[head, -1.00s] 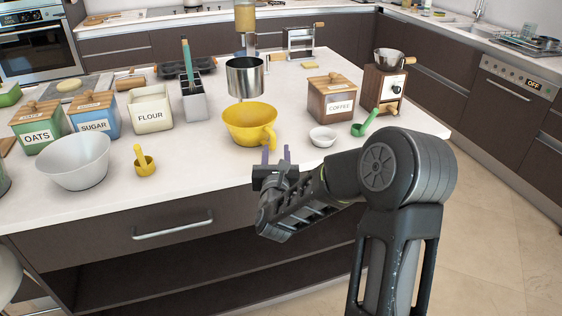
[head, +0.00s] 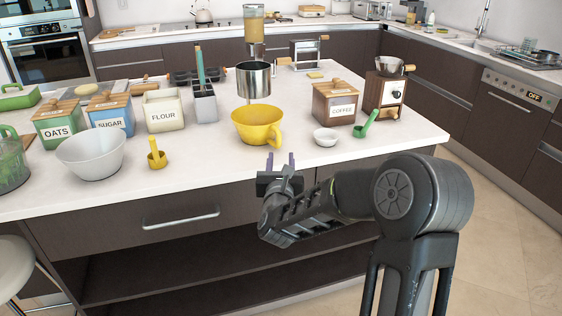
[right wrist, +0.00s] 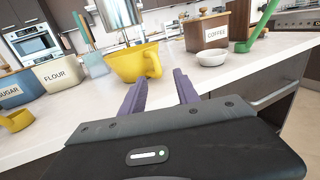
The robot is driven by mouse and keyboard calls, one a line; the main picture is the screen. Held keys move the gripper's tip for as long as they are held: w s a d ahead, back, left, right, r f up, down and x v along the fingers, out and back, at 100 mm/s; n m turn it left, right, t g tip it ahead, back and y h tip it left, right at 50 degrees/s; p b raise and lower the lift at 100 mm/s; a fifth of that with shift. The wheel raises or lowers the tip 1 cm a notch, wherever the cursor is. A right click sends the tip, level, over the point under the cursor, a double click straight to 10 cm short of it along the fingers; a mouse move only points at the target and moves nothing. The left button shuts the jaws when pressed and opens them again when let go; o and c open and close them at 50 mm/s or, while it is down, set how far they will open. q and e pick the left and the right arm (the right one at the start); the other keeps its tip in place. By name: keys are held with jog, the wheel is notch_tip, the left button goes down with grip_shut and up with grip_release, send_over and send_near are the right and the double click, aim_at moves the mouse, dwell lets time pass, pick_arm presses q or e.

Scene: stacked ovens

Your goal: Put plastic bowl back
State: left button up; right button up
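A yellow bowl (head: 257,126) with a handle on its right stands upright on the white island counter, below a metal mixer cup. It also shows in the right wrist view (right wrist: 126,64), ahead of the fingers. A pale grey-white bowl (head: 91,154) stands at the counter's left front. I cannot tell which of them is plastic. My right gripper (head: 281,162) is at the counter's front edge, in front of the yellow bowl and apart from it. Its purple fingers (right wrist: 160,92) are spread with nothing between them. My left gripper is not in view.
The counter (head: 200,164) is clear in front of the yellow bowl. A small white bowl (head: 325,137), a green scoop (head: 364,127) and a coffee box (head: 336,103) stand to its right. A yellow measuring cup (head: 156,158) and a flour canister (head: 164,112) stand to its left.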

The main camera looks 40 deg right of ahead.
dwell(0.3)
jog(key=s+a+f+n+g+y, duration=0.2)
jog(key=a+f+n+y, duration=0.3)
jog(key=a+f+n, duration=0.65)
jog(key=s+a+f+n+g+y, duration=0.2)
jog(key=a+f+n+y, duration=0.2)
jog(key=a+f+n, duration=0.75)
jog(key=s+a+f+n+g+y, duration=0.2)
jog(key=s+a+f+n, duration=0.1)
jog(key=s+f, duration=0.3)
jog(key=s+a+f+n+g+y, duration=0.2)
jog(key=s+a+f+n, duration=0.15)
jog(key=f, duration=0.35)
jog(key=s+a+f+n+g+y, duration=0.1)
jog(key=s+a+f+n+g, duration=0.2)
jog(key=s+n, duration=0.3)
jog(key=s+a+f+n+g, duration=0.3)
jog(key=s+n, duration=0.3)
jog(key=s, duration=0.7)
jog(key=shift+a+f+y, duration=0.4)
jog(key=shift+a+f, duration=0.15)
jog(key=shift+a, duration=0.35)
